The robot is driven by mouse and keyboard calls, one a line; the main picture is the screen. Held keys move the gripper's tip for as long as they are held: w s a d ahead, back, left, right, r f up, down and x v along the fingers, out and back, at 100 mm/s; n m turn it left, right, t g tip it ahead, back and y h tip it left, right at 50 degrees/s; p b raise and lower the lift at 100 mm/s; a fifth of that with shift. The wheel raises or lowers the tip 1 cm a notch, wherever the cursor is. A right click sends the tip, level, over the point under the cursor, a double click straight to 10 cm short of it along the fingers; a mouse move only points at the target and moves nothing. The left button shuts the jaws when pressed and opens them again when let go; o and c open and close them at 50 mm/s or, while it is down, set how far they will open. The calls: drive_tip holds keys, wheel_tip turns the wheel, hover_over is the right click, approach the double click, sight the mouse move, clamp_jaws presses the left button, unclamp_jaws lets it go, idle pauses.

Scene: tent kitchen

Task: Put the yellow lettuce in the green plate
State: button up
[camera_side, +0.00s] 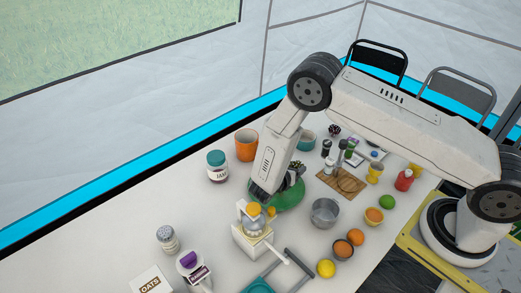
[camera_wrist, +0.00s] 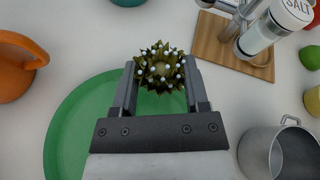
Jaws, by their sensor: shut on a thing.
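The yellow lettuce (camera_wrist: 160,68) is a spiky olive-yellow ball with white tips. My gripper (camera_wrist: 158,72) is shut on it, one finger on each side. The green plate (camera_wrist: 72,125) lies below and behind my gripper in the wrist view, and the lettuce is over its upper right rim area. In the side view the plate (camera_side: 291,198) is partly hidden by my gripper, and the lettuce (camera_side: 298,167) shows as a small dark spiky shape behind it. I cannot tell the exact height above the plate.
A metal pot (camera_wrist: 262,150) stands right of the plate. A wooden board (camera_wrist: 232,45) with a salt shaker (camera_wrist: 272,28) is at upper right. An orange mug (camera_wrist: 15,68) is at left. In the side view, a yellow-topped juicer (camera_side: 252,222) stands close in front of the plate.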

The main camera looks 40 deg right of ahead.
drive_tip(key=shift+f, duration=0.6)
drive_tip(key=o, duration=1.3)
drive_tip(key=shift+c, duration=0.2)
drive_tip(key=shift+r, duration=0.1)
drive_tip(key=shift+r, duration=0.6)
drive_tip(key=v, duration=0.3)
drive_tip(key=shift+r, duration=0.25)
wheel_tip(320, 180, up, 6)
drive_tip(key=shift+r, duration=0.2)
drive_tip(key=shift+s, duration=0.1)
